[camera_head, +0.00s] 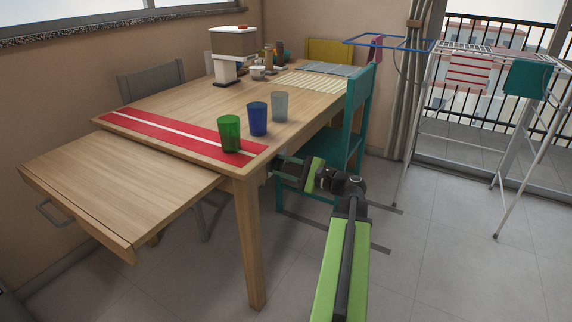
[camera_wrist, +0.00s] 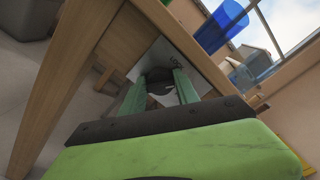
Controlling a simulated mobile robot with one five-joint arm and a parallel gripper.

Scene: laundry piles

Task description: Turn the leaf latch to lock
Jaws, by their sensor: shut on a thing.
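The leaf latch (camera_wrist: 158,87) shows in the wrist view as a small dark piece in front of a pale grey plate (camera_wrist: 150,60) at the table's side. My gripper (camera_wrist: 160,80) has its two green fingers on either side of the latch, shut on it. How far the latch is turned cannot be told. In the head view my gripper (camera_head: 276,170) reaches the side of the wooden table (camera_head: 185,98) just below its top, near the front right leg; the latch itself is hidden there. The table's leaf (camera_head: 115,180) sticks out at the front left.
Green (camera_head: 229,134), blue (camera_head: 257,119) and grey (camera_head: 280,107) cups stand near the table edge above my gripper. A teal chair (camera_head: 355,120) stands close behind it. A drying rack (camera_head: 470,50) is at the right. The floor (camera_head: 440,260) at front right is clear.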

